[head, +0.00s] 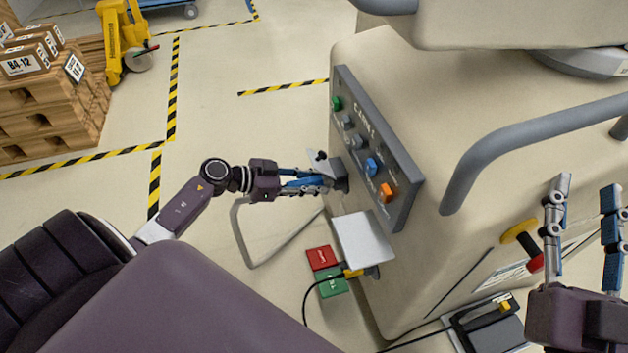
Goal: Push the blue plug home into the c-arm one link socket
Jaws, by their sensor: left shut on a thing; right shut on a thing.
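The grey C-arm one panel (400,205) on the beige cart carries green, grey, blue and orange fittings in a slanted row. The blue fitting (373,167) is right of my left gripper and apart from it. My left gripper (328,183) is at a dark grey block (341,174) by the panel's left edge. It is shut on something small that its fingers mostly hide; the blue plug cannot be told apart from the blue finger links. My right gripper (585,185) is at the cart's right side, fingers pointing up and apart; what it holds is unclear.
A grey rail (500,145) curves over the cart. A pale plate (363,240) juts out below the panel, with a yellow connector (352,272) and black cable under it. Red (321,257) and green floor tiles lie below. A yellow-red handle (520,240) is beside my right gripper.

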